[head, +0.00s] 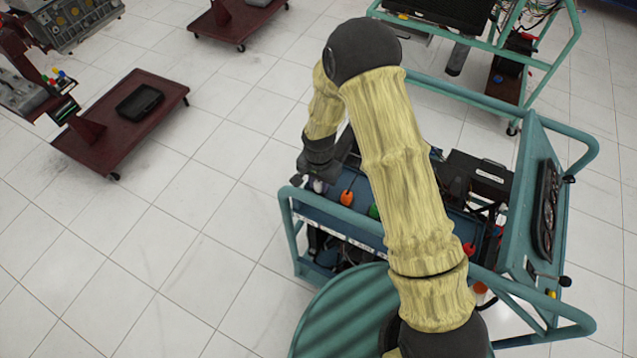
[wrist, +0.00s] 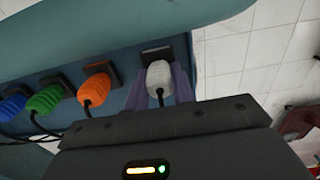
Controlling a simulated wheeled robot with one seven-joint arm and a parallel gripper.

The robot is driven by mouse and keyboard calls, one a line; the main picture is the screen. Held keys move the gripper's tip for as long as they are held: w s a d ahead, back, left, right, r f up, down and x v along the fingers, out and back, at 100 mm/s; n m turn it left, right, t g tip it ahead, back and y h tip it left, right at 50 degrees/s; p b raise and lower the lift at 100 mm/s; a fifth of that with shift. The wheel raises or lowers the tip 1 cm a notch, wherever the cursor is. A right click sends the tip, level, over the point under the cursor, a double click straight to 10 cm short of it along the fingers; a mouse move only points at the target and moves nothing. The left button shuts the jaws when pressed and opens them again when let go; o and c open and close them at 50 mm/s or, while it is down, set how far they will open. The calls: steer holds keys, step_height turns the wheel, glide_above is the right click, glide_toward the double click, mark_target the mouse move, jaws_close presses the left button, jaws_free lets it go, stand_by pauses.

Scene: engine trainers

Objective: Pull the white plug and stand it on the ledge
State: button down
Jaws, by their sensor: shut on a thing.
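The white plug (wrist: 158,76) is between the two purple fingers of my gripper (wrist: 161,84) in the wrist view. The fingers are shut on its sides. Its far end is at a dark square socket (wrist: 157,52), and its black cord hangs toward me. I cannot tell whether there is a gap between plug and socket. In the head view my gripper (head: 314,184) is at the left end of the teal engine stand, and the white plug (head: 319,186) shows small there. A blue panel ledge (head: 395,237) runs along the stand's near side.
An orange plug (wrist: 95,87), a green plug (wrist: 45,98) and a blue plug (wrist: 12,108) sit in a row beside the white one. A teal frame rail (wrist: 110,25) crosses above. A dark red cart (head: 125,120) stands at left. Open tiled floor lies between.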

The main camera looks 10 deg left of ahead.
steer(key=shift+r+p, duration=1.7)
steer(key=shift+r, duration=1.05)
steer(key=shift+r, duration=0.1)
